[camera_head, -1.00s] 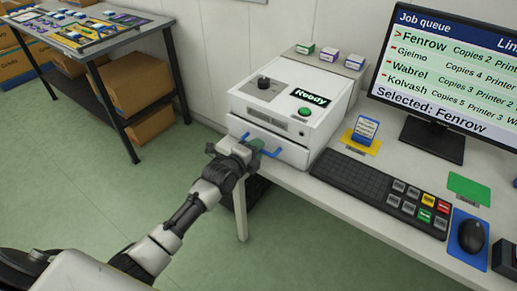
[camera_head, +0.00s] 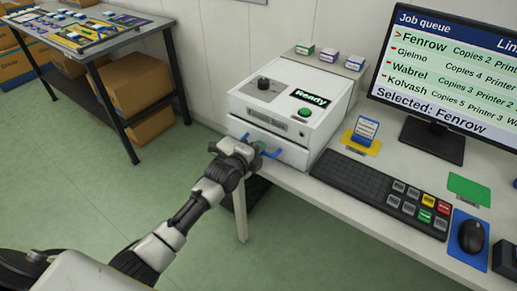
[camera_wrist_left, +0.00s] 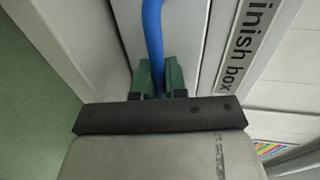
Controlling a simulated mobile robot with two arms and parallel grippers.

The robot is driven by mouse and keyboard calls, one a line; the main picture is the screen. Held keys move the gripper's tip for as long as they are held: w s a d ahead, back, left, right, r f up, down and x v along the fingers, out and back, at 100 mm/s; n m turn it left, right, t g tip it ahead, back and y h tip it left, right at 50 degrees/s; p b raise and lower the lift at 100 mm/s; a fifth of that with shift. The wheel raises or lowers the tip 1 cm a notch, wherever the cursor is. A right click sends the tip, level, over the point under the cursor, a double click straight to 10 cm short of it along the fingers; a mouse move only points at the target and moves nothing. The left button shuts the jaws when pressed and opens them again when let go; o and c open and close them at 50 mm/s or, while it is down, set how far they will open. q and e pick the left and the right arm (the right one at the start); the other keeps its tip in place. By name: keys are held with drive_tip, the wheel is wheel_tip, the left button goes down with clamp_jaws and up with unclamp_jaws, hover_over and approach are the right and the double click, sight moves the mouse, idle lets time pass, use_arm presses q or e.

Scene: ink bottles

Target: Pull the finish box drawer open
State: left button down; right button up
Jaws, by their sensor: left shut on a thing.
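The finish box (camera_head: 318,88) is a white machine with a "Ready" display, standing on the desk's left end. Its drawer (camera_head: 291,153) is low on the front and has a blue bar handle (camera_head: 272,154). The drawer looks shut or nearly so; I cannot tell of a small gap. My left gripper (camera_head: 254,152) is at the drawer front and hides the handle's middle. In the left wrist view, the green fingertips (camera_wrist_left: 155,76) are shut around the blue handle (camera_wrist_left: 153,32), beside the "inish box" label (camera_wrist_left: 247,38). My right gripper is not in view.
The white desk (camera_head: 340,203) carries a keyboard (camera_head: 360,185), a monitor (camera_head: 440,75) and a mouse (camera_head: 472,236) to the right. Small boxes (camera_head: 329,54) sit behind the finish box. Green floor (camera_head: 120,190) lies open in front and to the left.

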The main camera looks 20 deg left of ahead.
use_arm(q)
drive_tip(key=f+p+v, duration=0.2)
drive_tip(key=p+v, duration=0.2)
drive_tip(key=v, duration=0.5)
drive_tip(key=f+p+v, duration=0.2)
drive_tip(key=p+v, duration=0.3)
drive_tip(key=v, duration=0.4)
drive_tip(key=shift+s, duration=0.55)
drive_tip(key=shift+a, duration=0.15)
drive_tip(key=c, duration=1.2)
unclamp_jaws()
drive_tip(key=v, duration=1)
drive_tip(key=shift+s+a+r+b, duration=0.1)
drive_tip(key=shift+s+a+b, duration=0.05)
drive_tip(key=shift+s+b, duration=0.25)
